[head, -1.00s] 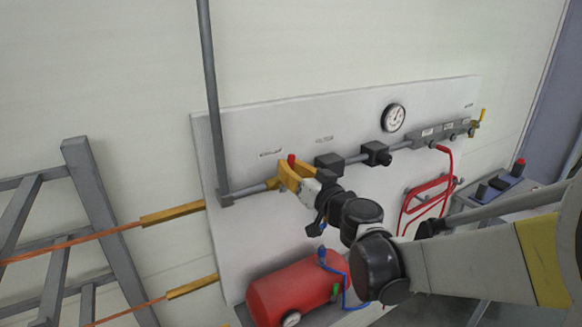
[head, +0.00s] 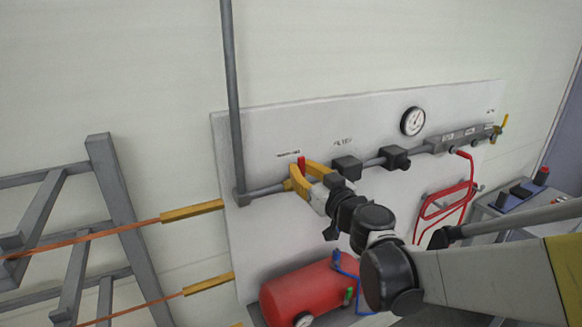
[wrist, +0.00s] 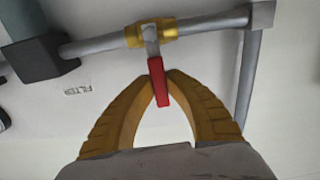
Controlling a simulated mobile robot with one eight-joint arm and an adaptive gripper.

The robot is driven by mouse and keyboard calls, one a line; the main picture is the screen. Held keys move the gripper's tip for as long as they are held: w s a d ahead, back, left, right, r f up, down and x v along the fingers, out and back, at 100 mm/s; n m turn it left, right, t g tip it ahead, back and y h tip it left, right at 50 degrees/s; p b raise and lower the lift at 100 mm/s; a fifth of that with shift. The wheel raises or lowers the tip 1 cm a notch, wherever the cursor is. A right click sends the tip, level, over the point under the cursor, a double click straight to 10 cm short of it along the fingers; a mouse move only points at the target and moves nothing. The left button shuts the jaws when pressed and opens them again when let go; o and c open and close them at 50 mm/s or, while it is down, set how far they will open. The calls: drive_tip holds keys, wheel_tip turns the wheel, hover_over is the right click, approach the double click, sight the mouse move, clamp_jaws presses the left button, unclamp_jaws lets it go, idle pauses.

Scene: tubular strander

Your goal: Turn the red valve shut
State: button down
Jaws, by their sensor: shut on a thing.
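The red valve handle (wrist: 159,82) is joined to a brass valve body (wrist: 150,32) on a grey pipe. In the wrist view it lies across the pipe line, its free end pointing toward my palm. In the head view the red handle (head: 301,162) shows as a short upright piece at the pipe's left part. My gripper (wrist: 162,76) has its two yellow fingers closed in on the handle from both sides near their tips. In the head view my gripper (head: 303,172) hides part of the valve body.
The pipe (head: 266,190) runs along a pale panel (head: 240,135), past a dark filter block (head: 346,168) and a gauge (head: 413,121). A red tank (head: 300,291) sits below my wrist. A grey frame (head: 120,195) with orange strands stands at left.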

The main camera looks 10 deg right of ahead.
drive_tip(key=c, duration=1.4)
unclamp_jaws()
drive_tip(key=shift+o, duration=0.2)
drive_tip(key=v, duration=1.2)
